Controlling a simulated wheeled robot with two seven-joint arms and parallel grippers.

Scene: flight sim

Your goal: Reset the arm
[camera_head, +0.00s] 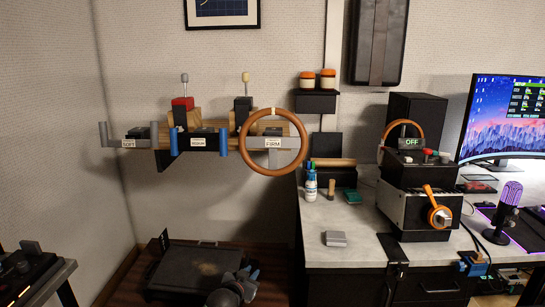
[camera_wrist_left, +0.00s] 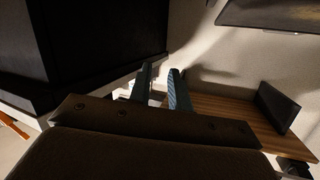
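My left gripper (camera_head: 248,274) is low in the head view, in front of a dark flat platform (camera_head: 190,268) near the floor. In the left wrist view its two fingers (camera_wrist_left: 161,72) stand apart with a gap between them. I see nothing held between them. My right gripper does not show clearly in either view.
A grey-topped desk (camera_head: 375,235) on the right carries a control box (camera_head: 405,210), a purple microphone (camera_head: 506,210) and a monitor (camera_head: 510,115). A wall shelf holds a brown steering wheel (camera_head: 300,150) and levers. The wrist view shows a large black panel (camera_wrist_left: 100,40) close to the fingers.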

